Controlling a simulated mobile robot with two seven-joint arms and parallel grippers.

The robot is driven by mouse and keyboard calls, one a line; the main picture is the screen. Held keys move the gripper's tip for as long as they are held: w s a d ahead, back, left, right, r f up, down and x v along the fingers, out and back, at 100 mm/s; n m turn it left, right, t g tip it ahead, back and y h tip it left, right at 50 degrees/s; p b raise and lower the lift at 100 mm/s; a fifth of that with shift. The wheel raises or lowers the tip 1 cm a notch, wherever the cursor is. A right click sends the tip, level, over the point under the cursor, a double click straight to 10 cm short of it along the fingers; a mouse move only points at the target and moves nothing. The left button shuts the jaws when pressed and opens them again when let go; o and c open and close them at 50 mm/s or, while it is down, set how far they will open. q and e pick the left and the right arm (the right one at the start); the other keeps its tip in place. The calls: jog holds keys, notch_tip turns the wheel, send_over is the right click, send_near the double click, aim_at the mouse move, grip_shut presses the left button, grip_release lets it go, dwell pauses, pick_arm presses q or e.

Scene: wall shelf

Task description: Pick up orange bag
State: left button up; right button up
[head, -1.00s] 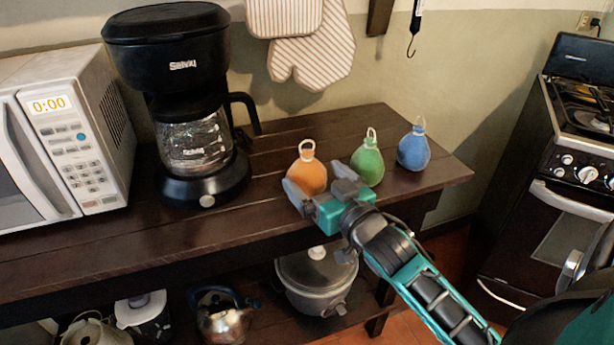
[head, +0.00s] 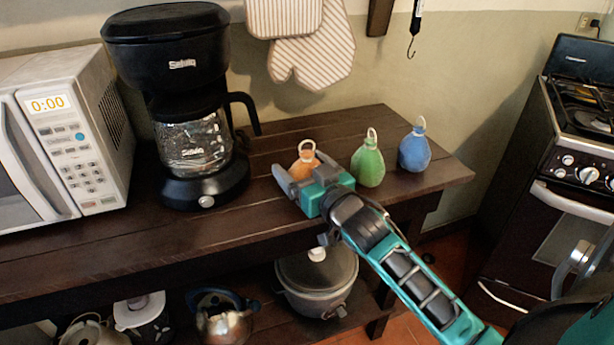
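The orange bag (head: 304,164) stands on the dark wooden shelf top with a pale loop on top. My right gripper (head: 297,173) is at the bag's near side, and its fingers are spread apart. The fingers and teal palm hide the bag's lower part. I cannot tell whether the fingers touch the bag. My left gripper is not in view.
A green bag (head: 368,163) stands close to the right of the gripper, and a blue bag (head: 414,150) is further right. A black coffee maker (head: 190,110) and a white microwave (head: 75,130) stand to the left. The wooden shelf top (head: 240,225) is clear in front.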

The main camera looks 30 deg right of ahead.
jog(key=c, duration=0.7)
jog(key=shift+r, duration=0.1)
jog(key=shift+c, duration=0.4)
